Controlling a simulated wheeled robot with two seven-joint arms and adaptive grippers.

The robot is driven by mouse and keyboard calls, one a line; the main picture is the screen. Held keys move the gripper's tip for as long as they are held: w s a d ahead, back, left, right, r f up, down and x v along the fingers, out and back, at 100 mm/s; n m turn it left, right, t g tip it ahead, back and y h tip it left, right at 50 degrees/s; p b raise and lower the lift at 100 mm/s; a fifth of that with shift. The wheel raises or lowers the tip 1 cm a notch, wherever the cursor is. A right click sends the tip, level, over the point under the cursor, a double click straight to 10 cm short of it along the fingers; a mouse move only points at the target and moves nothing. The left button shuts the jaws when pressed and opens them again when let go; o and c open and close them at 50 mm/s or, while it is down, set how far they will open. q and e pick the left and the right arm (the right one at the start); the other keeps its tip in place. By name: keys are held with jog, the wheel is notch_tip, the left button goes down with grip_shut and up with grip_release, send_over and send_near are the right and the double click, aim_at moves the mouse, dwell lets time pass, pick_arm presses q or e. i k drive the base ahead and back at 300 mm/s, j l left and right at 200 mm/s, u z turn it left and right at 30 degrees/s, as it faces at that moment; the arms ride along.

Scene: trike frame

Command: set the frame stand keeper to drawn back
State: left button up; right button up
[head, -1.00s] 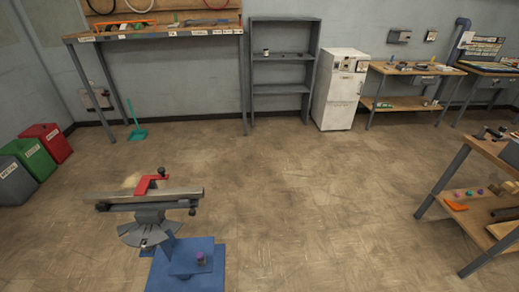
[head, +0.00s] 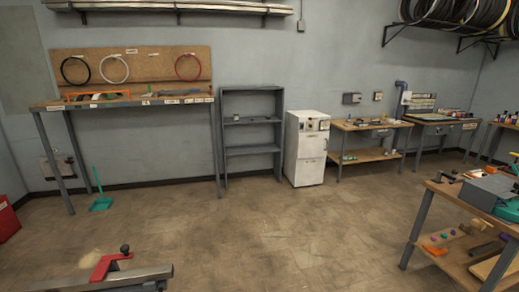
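The top of the frame stand shows at the bottom left edge of the head view. I see its grey bar (head: 148,273) and a red clamp-like part (head: 104,266) with a black knob (head: 125,249) on it. The stand's lower parts are cut off by the picture's bottom edge. I cannot tell which part is the keeper or how it is set. Neither of my grippers is in view.
A workbench (head: 120,103) with a pegboard stands at the back left, beside grey shelving (head: 252,135) and a white cabinet (head: 306,150). A workbench (head: 440,190) holding tools is at right. The middle floor (head: 270,235) is clear.

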aim_at(102, 268)
jog(key=u, duration=1.55)
